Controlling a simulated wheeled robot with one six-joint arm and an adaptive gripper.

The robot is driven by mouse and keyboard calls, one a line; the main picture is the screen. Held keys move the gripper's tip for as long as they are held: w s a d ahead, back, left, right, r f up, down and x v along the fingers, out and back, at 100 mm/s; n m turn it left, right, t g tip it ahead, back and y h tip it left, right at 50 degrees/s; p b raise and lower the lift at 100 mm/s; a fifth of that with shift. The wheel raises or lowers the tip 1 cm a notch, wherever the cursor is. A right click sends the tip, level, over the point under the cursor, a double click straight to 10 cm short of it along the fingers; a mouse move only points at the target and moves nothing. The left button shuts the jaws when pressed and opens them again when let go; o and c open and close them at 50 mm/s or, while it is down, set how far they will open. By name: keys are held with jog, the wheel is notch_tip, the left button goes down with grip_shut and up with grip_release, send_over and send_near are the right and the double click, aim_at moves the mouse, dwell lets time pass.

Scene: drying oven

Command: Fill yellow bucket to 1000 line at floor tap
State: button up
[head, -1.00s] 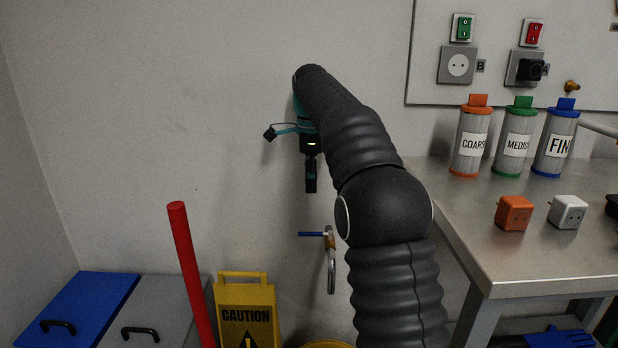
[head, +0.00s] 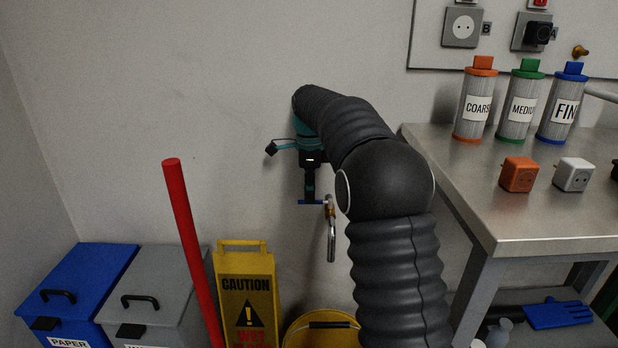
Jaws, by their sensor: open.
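The floor tap (head: 331,232) is on the wall in the middle of the head view, with a blue lever (head: 311,202) and a metal spout pointing down. The yellow bucket (head: 292,337) stands on the floor below the tap, at the bottom edge of the view. Its right side is hidden by my arm, its bottom is cut off, and its 1000 line and water level cannot be seen. My gripper (head: 310,195) points down right at the lever, overlapping it in the picture. It is open; whether it touches the lever cannot be told.
A yellow caution sign (head: 246,290) and a red pole (head: 190,245) stand left of the bucket. A blue paper bin (head: 85,280) and a grey bin (head: 160,275) are further left. A steel bench (head: 520,215) with filter cartridges is on the right.

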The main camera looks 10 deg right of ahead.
jog(key=shift+f, duration=0.85)
grip_shut()
jog(key=shift+s+n, duration=0.4)
jog(key=shift+n, duration=0.45)
jog(key=shift+s+n, duration=0.4)
jog(key=shift+n, duration=0.45)
